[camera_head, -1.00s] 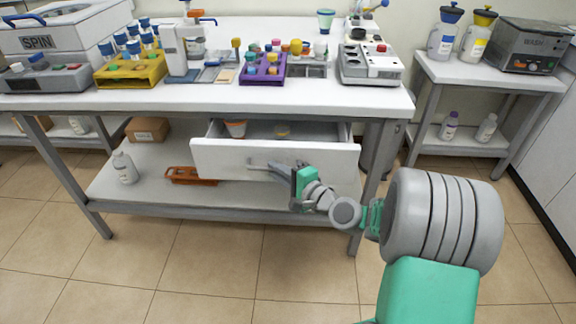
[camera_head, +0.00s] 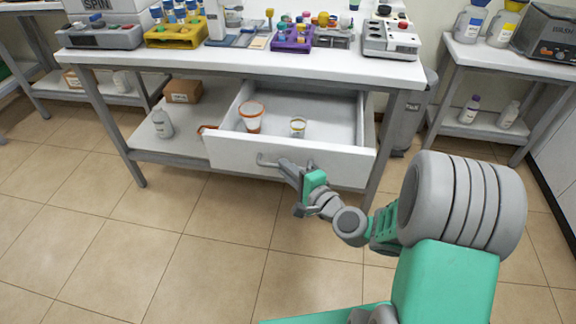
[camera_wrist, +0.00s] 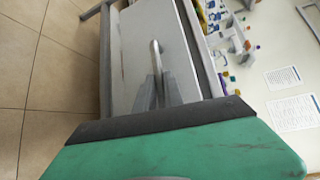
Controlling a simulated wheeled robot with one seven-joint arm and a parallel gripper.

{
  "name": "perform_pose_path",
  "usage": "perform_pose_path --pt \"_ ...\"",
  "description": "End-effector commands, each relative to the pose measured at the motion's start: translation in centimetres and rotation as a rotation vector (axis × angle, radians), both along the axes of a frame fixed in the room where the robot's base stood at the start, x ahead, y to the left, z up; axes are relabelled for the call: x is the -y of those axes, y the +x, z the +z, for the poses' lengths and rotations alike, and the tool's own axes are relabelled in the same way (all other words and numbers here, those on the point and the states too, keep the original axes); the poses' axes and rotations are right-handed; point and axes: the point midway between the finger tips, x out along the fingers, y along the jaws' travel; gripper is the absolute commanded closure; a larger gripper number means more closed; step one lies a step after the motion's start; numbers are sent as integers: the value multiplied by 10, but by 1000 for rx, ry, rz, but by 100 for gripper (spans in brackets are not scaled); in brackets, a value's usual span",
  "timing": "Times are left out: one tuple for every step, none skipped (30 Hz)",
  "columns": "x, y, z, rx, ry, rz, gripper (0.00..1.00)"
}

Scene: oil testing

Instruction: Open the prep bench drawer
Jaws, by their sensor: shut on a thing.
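The prep bench (camera_head: 300,62) has a white drawer (camera_head: 235,152) that stands well out from under its top. Inside the drawer are an orange-rimmed cup (camera_head: 251,116) and a smaller clear cup (camera_head: 298,127). The drawer's grey bar handle (camera_head: 265,161) is on its front face; it also shows in the wrist view (camera_wrist: 155,48). My gripper (camera_head: 285,164) is at the handle, with its fingers closed around the bar. In the wrist view the two fingers (camera_wrist: 158,88) meet at the handle; part of the bar is hidden by them.
The benchtop holds a yellow tube rack (camera_head: 176,36), a purple rack (camera_head: 291,40) and a grey device (camera_head: 391,42). The lower shelf holds a white bottle (camera_head: 162,123) and a cardboard box (camera_head: 183,91). A side table (camera_head: 500,62) stands at right. The floor in front is clear.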

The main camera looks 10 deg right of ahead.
Motion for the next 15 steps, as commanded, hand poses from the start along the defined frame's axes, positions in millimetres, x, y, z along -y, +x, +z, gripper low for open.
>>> perform_pose_path --pt "-1 -1 0 0 1 3 100" --pt "-1 -1 0 0 1 3 100" --pt "-1 -1 0 0 1 3 100" --pt "-1 -1 0 0 1 3 100" --pt "-1 -1 0 0 1 3 100" --pt "-1 -1 0 0 1 3 100" --pt "-2 -1 0 0 1 3 100" --pt "-2 -1 0 0 1 3 100" --pt "-2 -1 0 0 1 3 100" --pt "-2 -1 0 0 1 3 86" --pt "-2 0 0 0 1 3 83" --pt "-1 0 0 0 0 2 80" --pt "-1 0 0 0 0 2 78" --pt "-1 0 0 0 0 2 75" --pt "-1 0 0 0 0 2 72"
